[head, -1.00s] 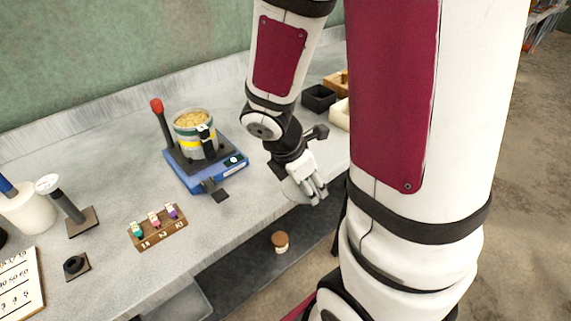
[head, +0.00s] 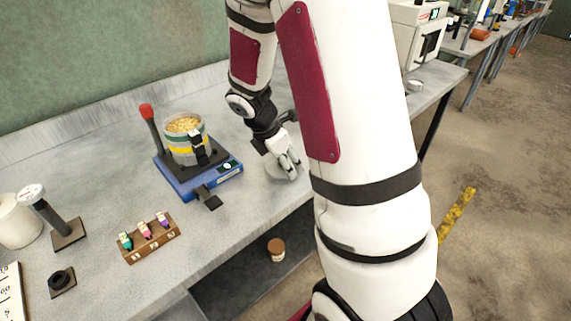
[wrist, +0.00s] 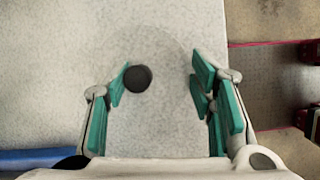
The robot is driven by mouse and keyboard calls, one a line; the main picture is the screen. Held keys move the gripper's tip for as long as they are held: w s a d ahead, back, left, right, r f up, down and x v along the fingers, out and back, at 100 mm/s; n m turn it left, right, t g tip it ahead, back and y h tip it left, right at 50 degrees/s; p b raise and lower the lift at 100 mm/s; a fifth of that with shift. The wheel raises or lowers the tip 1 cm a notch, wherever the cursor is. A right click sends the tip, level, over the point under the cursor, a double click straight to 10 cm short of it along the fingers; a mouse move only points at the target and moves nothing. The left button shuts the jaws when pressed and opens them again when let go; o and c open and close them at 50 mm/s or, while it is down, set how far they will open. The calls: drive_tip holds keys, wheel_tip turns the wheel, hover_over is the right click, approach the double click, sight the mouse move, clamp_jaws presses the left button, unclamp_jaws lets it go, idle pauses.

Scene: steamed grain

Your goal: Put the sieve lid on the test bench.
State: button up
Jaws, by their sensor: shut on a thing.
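The sieve lid (wrist: 165,62) is a clear, pale disc with a black knob (wrist: 138,78). In the head view the lid (head: 276,173) shows as a grey disc under my gripper (head: 288,168), partly hidden by the fingers. It is over the grey test bench (head: 235,212) near the front edge. I cannot tell whether it touches the top.
A blue device (head: 205,180) carries a sieve pot (head: 184,150) of grain, left of my gripper. A wooden vial rack (head: 150,240) and a dial gauge on a stand (head: 60,222) stand further left. A brown-capped jar (head: 276,250) is below the bench top.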

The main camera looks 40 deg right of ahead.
drive_tip(key=shift+f, duration=0.4)
drive_tip(key=shift+f, duration=0.15)
drive_tip(key=o, duration=1.6)
drive_tip(key=shift+c, duration=0.2)
drive_tip(key=p+v, duration=0.2)
drive_tip(key=v, duration=1)
drive_tip(key=s+a+r+m+t+y, duration=0.2)
drive_tip(key=s+a+r+m, duration=0.3)
drive_tip(key=s, duration=0.5)
drive_tip(key=s+a+r+m+t+y, duration=0.1)
drive_tip(key=s+a+r+m+y, duration=0.1)
drive_tip(key=s+a+r+m, duration=0.4)
drive_tip(key=s+a+m, duration=0.3)
drive_tip(key=s+m, duration=0.1)
drive_tip(key=m, duration=0.1)
drive_tip(key=shift+s+a+r+m+t+y, duration=0.25)
drive_tip(key=shift+s+r+m+t+y, duration=0.05)
drive_tip(key=shift+s+r+m+t, duration=0.1)
